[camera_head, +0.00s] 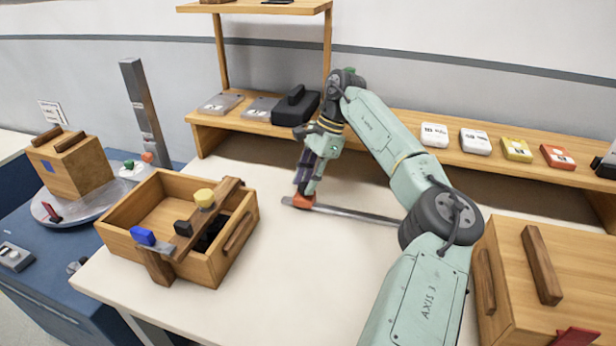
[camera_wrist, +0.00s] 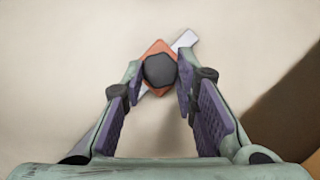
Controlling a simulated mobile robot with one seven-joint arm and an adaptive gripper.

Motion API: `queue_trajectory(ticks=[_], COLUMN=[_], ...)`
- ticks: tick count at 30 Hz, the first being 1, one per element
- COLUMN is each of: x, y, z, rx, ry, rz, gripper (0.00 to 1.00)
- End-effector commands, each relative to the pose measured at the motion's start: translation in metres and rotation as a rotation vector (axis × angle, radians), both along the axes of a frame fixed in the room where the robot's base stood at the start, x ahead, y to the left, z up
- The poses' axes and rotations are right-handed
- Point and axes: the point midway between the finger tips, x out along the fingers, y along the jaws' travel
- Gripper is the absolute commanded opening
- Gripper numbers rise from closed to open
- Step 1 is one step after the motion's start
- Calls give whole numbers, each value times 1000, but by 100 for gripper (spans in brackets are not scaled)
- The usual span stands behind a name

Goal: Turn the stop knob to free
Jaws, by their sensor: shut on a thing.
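A dark hexagonal knob (camera_wrist: 160,70) sits on an orange block (camera_wrist: 153,47), and a pale grey bar (camera_wrist: 186,41) runs slantwise under it. In the head view the orange block (camera_head: 303,202) is near the left end of the long grey bar (camera_head: 365,215) on the white table. My gripper (camera_head: 301,187) points down over the block and hides the knob there. In the wrist view my gripper's fingertips (camera_wrist: 160,72) are on either side of the knob, shut on it. No marking shows the knob's setting.
An open wooden box (camera_head: 118,232) with coloured blocks on its front bar stands left. A wooden case (camera_head: 560,275) is at the right. A wooden shelf (camera_head: 400,150) with several small boxes runs behind. The table front is clear. A blue bench (camera_head: 40,300) is far left.

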Motion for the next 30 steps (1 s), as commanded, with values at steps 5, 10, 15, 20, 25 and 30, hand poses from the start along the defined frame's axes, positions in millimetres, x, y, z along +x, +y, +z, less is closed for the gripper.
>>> queue_trajectory(ticks=[5,10,15,20,25,30], x=[0,0,0,0,0,0], y=[0,0,0,0,0,0], z=[0,0,0,0,0,0], rx=[-1,0,0,0,0,0], ry=[-1,-1,-1,-1,0,0], rz=[19,23,22,22,22,22], gripper=[0,0,0,35,47,48])
